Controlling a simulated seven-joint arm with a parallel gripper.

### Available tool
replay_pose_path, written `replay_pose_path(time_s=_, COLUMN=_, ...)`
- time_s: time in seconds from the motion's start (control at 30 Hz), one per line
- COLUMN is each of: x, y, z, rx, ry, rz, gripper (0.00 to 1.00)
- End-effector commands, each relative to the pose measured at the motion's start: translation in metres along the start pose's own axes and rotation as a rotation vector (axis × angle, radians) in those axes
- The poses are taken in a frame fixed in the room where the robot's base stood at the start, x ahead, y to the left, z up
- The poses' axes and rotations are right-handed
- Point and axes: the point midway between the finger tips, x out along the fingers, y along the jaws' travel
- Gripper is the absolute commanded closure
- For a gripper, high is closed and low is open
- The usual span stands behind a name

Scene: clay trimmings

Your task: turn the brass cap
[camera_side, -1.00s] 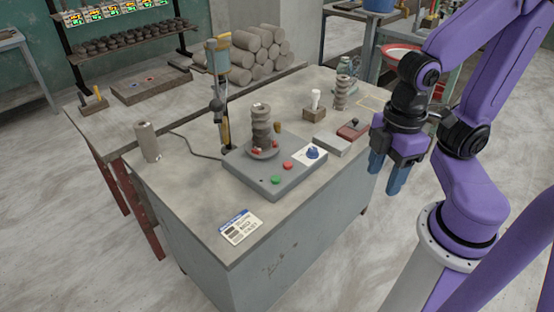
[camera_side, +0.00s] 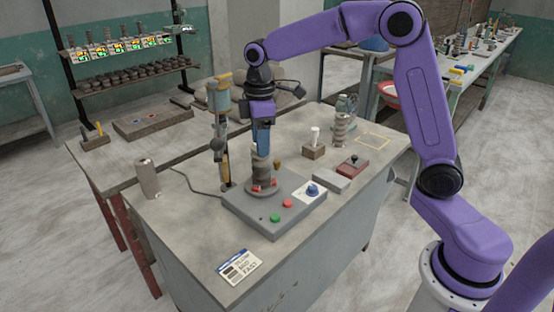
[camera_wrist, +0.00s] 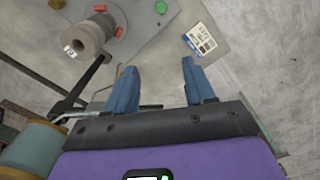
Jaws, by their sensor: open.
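The grey machine (camera_side: 244,215) has red and green buttons and a blue knob (camera_side: 312,190). A tall tool on a post (camera_side: 221,140) stands close left of my gripper. A clay cylinder (camera_side: 147,178) stands at the left. The table's front left is clear except for a card (camera_side: 239,267).

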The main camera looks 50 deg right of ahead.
Motion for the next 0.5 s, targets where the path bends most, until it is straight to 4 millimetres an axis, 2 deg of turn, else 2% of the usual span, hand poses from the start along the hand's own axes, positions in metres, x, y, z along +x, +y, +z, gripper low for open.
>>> replay_pose_path(time_s=0.03, x=0.003, y=0.023, z=-0.001, rx=0.013, ry=-0.003, rz=-0.002, gripper=0.46)
replay_pose_path(time_s=0.27, x=0.017, y=0.116, z=0.016, rx=0.041, ry=-0.007, rz=-0.003, gripper=0.46)
replay_pose_path(time_s=0.4, x=0.028, y=0.167, z=0.04, rx=0.056, ry=-0.009, rz=-0.005, gripper=0.46)
replay_pose_path(time_s=0.5, x=0.036, y=0.195, z=0.06, rx=0.066, ry=-0.01, rz=-0.006, gripper=0.46)
